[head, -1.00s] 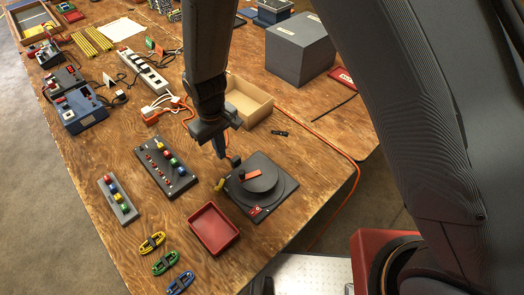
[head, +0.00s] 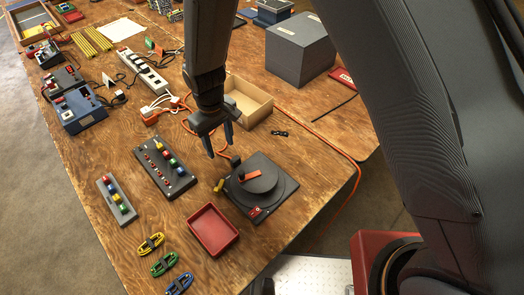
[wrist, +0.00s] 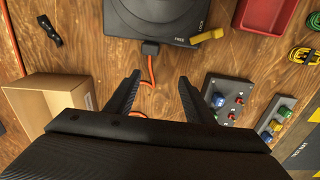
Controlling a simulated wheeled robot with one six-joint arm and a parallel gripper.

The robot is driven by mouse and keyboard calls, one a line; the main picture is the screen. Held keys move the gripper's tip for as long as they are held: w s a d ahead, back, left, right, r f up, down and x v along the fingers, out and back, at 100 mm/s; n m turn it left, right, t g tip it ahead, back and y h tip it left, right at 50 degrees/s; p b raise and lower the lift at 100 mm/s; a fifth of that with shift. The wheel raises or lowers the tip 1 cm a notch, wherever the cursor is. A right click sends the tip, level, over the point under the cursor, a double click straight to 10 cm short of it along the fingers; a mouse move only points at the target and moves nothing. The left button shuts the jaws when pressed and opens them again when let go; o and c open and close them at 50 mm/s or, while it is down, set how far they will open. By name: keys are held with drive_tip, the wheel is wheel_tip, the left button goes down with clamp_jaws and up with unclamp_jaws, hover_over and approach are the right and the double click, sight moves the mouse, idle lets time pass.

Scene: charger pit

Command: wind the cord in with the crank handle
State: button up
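A dark cord reel (head: 262,190) with a square base and a round drum sits near the table's right edge. An orange-red bar (head: 253,175), which may be the crank handle, lies across the drum top; the wrist view cuts it off. A yellow lever (head: 219,185) is at the base's left side, by FREE and LOCK labels in the wrist view (wrist: 207,35). The orange cord (wrist: 150,70) enters a black block (wrist: 151,48) on the base. My gripper (head: 218,148) is open and empty, above the table behind the reel, apart from it.
A red tray (head: 213,231) stands left of the reel. A button panel (head: 165,168) lies farther left. An open cardboard box (head: 248,100) and a grey box (head: 300,53) stand behind. Cord clips (head: 151,244) lie at the front left.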

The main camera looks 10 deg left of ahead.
drive_tip(key=o, duration=0.5)
drive_tip(key=shift+c, duration=0.2)
wheel_tip(320, 180, up, 8)
drive_tip(key=p, duration=0.5)
drive_tip(key=shift+w+d, duration=0.1)
idle(0.5)
